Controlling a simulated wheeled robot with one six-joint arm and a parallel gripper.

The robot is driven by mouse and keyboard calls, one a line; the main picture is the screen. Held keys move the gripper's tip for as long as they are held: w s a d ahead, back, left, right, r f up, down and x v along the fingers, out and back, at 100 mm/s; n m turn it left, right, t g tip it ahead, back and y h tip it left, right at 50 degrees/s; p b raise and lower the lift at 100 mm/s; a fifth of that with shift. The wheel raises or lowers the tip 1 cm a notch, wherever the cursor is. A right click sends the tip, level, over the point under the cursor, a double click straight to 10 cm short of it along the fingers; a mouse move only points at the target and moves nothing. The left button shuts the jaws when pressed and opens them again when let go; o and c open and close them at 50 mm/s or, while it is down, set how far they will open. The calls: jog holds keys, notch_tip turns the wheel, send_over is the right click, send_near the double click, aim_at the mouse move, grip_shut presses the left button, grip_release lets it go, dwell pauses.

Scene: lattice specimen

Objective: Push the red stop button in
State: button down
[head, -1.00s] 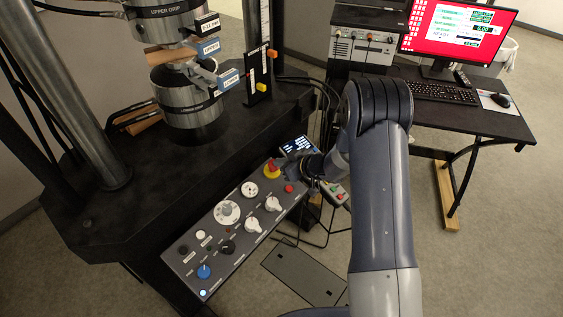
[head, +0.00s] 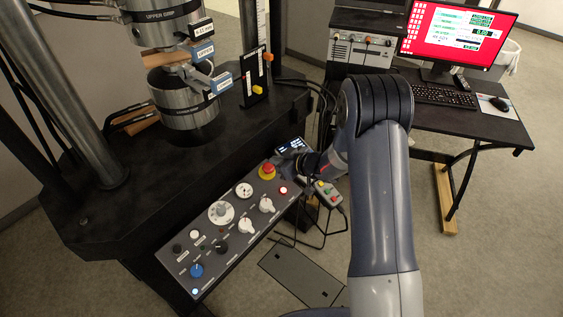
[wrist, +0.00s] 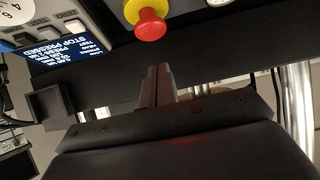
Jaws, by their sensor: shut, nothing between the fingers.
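The red stop button (head: 267,169) sits on a yellow collar at the far end of the grey control panel (head: 178,262). It also shows at the top of the wrist view (wrist: 151,25). My gripper (head: 284,163) is beside the button on its right, apart from it. In the wrist view, my gripper's fingers (wrist: 159,70) are together and empty, with a gap between their tips and the button. A small display (wrist: 67,46) beside the button reads "STOP PRESSED". A red lamp (head: 283,190) on the panel glows.
The black test frame with its steel grips (head: 183,98) stands behind the panel. A pendant with coloured buttons (head: 327,194) is right of the panel, near my arm. A desk with a red-screened monitor (head: 458,35) stands at the back right. Open floor lies in front.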

jog(key=b+v, duration=0.1)
jog(key=v, duration=0.8)
jog(key=shift+d+r, duration=0.25)
jog(key=shift+d, duration=0.05)
